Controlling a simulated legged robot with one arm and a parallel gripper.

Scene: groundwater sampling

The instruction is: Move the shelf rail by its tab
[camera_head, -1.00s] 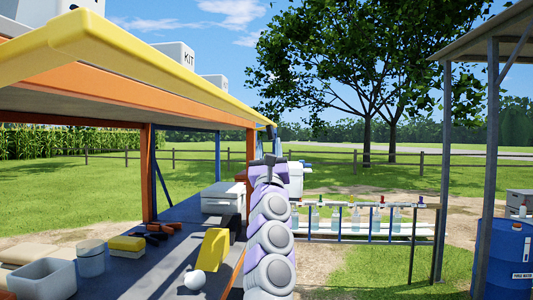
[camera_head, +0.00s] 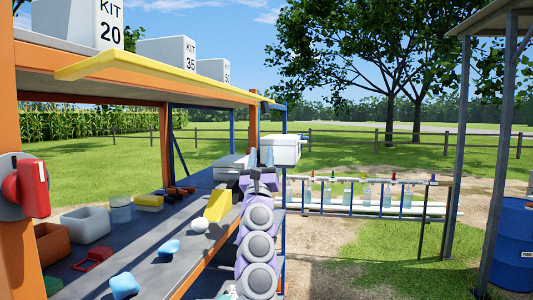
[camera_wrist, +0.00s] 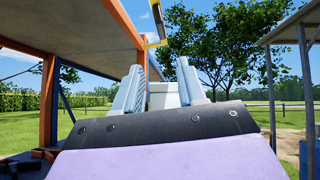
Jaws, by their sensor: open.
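The yellow shelf rail (camera_head: 160,69) runs along the front edge of the upper shelf, its near end standing out from the shelf edge. Its far end shows in the wrist view (camera_wrist: 154,41), with a dark piece (camera_wrist: 158,18) beside it that may be the tab; I cannot tell for sure. My gripper (camera_head: 258,174) is at the end of my raised purple-grey arm, below the rail's far end. In the wrist view my gripper's two pale blue fingers (camera_wrist: 160,78) are apart and hold nothing. The rail end is above them, not touching.
White kit boxes (camera_head: 168,56) stand on the upper shelf. An orange post (camera_head: 20,130) with a red switch handle (camera_head: 33,186) is at left. The lower deck (camera_head: 150,245) carries bins, a yellow wedge (camera_head: 218,205) and a white ball. A bottle rack (camera_head: 360,198) and blue barrel (camera_head: 515,245) stand right.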

